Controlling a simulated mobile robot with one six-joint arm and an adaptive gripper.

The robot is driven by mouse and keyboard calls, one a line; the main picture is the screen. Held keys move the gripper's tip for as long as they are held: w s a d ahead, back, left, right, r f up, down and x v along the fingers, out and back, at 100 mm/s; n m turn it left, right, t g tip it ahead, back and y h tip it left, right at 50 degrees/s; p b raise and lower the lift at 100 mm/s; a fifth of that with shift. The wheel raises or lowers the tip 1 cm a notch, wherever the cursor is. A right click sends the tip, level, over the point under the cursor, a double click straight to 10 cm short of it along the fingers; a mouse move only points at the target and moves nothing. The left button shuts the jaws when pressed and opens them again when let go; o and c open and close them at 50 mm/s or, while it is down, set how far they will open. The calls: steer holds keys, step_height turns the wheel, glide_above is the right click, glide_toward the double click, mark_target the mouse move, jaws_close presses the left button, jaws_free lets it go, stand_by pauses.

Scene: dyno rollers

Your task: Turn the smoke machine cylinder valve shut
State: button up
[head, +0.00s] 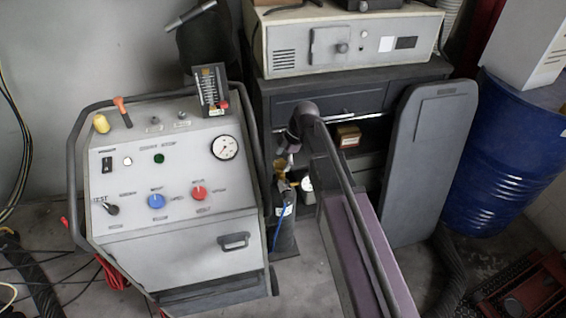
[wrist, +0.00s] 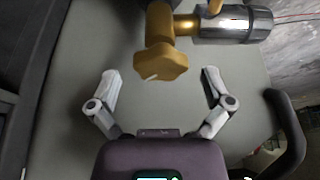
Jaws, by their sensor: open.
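In the wrist view, the brass valve handwheel (wrist: 160,64) hangs at upper centre, with a lobed rim and a pale mark on it. A silver fitting (wrist: 235,25) joins its brass body on the right. My gripper (wrist: 160,72) is open and empty, one finger on each side of the handwheel with a clear gap to both; I cannot tell the depth between them. In the head view, the dark cylinder (head: 285,222) stands upright right of the grey smoke machine (head: 170,232), its brass valve (head: 280,176) partly hidden by my gripper (head: 292,158).
A dark cabinet (head: 330,100) stands behind. A grey panel (head: 430,165) and a blue drum (head: 508,150) are at the right. Cables lie on the floor at left.

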steer(key=c, duration=1)
steer(key=shift+c, duration=0.2)
steer(key=shift+s+m, duration=0.1)
steer(key=shift+m, duration=0.2)
steer(key=m, duration=0.2)
steer(key=m+t, duration=0.1)
steer(key=m, duration=0.1)
steer(key=shift+s+t, duration=0.2)
steer(key=shift+t, duration=0.1)
steer(key=m+t, duration=0.1)
steer(key=m, duration=0.3)
steer(key=shift+m+t, duration=0.3)
steer(key=shift+t, duration=0.1)
